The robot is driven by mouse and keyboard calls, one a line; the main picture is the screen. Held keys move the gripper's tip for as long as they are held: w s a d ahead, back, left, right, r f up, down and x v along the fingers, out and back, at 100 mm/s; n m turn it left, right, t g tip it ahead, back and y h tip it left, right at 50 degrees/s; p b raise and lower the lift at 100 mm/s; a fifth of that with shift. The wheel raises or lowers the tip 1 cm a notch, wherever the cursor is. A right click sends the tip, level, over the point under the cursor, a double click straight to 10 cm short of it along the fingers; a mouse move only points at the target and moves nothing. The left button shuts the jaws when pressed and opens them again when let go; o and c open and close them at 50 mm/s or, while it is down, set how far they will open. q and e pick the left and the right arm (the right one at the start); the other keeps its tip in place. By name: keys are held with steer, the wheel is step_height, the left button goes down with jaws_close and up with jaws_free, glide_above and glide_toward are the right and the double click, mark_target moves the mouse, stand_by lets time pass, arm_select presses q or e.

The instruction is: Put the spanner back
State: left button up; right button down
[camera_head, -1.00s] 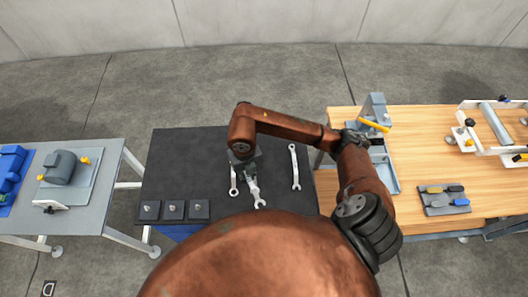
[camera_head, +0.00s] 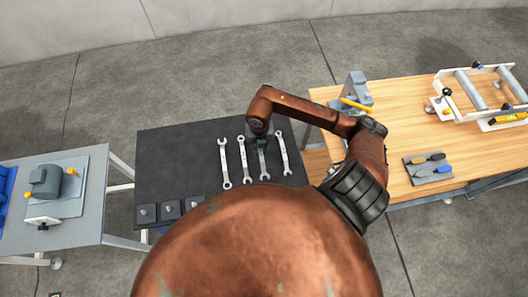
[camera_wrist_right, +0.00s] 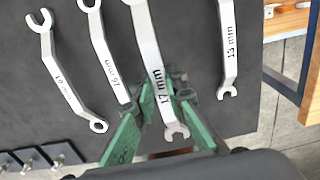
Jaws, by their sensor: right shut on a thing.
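My right gripper (camera_head: 260,138) is over the black-topped table (camera_head: 165,158), pointing down. It is shut on a silver spanner (camera_head: 264,168), marked 17 mm in the right wrist view (camera_wrist_right: 148,45). The green finger pads (camera_wrist_right: 165,90) sit on either side of its shaft. The held spanner lines up with the row; whether it touches the tabletop I cannot tell. To its left lie a spanner marked 16 mm (camera_wrist_right: 108,58) and another (camera_wrist_right: 62,75) with hard-to-read lettering. A 13 mm spanner (camera_wrist_right: 229,45) lies to its right. My left gripper is out of view.
Dark square blocks (camera_head: 170,209) with small knobs line the table's front left. A wooden bench (camera_head: 395,140) with a grey fixture, a tool tray (camera_head: 428,168) and a roller frame (camera_head: 490,92) stands right. A grey table (camera_head: 90,215) stands left. The black top's left part is clear.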

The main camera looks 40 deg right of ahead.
steer(key=shift+d+f, duration=0.35)
steer(key=shift+f, duration=0.05)
steer(key=shift+d+f, duration=0.3)
steer(key=shift+f, duration=0.1)
steer(key=f, duration=0.1)
steer(key=f+p, duration=0.1)
steer(key=f, duration=0.1)
steer(key=shift+d+f, duration=0.25)
steer(key=shift+f, duration=0.1)
steer(key=c, duration=2.4)
jaws_free()
steer(key=shift+f, duration=0.15)
steer(key=o, duration=0.4)
steer(key=shift+o, duration=0.2)
